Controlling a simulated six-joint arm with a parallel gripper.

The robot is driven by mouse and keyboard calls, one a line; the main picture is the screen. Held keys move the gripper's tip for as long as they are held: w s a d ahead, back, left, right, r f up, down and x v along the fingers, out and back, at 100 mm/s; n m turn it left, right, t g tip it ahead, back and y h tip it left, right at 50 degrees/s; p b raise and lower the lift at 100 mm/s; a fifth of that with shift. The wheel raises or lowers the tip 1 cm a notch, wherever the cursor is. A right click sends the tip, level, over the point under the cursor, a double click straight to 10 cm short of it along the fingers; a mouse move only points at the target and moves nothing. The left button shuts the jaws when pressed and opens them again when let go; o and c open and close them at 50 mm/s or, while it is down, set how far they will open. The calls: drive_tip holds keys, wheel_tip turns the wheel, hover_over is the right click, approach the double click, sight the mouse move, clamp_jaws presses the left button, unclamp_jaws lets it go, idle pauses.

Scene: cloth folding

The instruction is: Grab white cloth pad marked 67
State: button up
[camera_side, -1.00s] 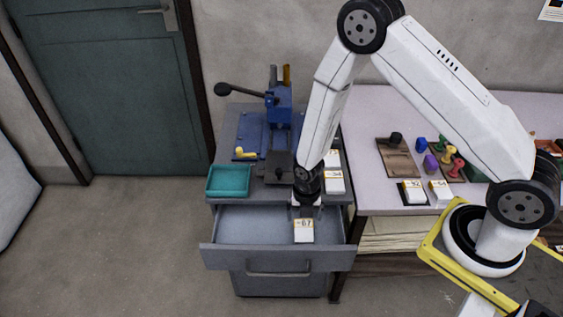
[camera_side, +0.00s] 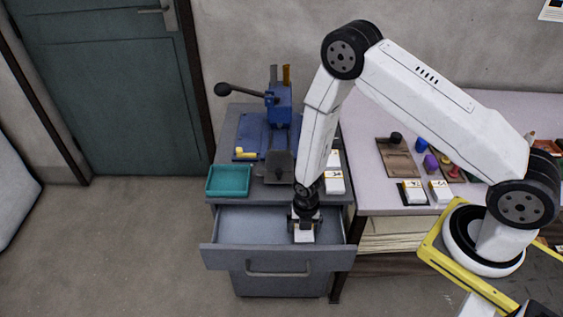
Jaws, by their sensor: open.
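The white cloth pad (camera_side: 304,237) lies in the open drawer (camera_side: 246,228), toward its right side. My gripper (camera_side: 303,224) is open, pointing down directly over the pad, with its fingers low around or beside the pad's back part. The arm end covers the pad's marking and back half; only a white front part shows. I cannot tell whether the fingers touch the pad.
A teal tray (camera_side: 229,181) and a blue lever press (camera_side: 278,122) stand on the cabinet top behind the drawer. More white pads (camera_side: 334,184) lie right of my arm. Others (camera_side: 414,191) lie on the right table. The drawer's left part is empty.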

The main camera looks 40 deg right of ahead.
idle(0.5)
drive_tip(key=c, duration=1.1)
drive_tip(key=shift+r, duration=4.95)
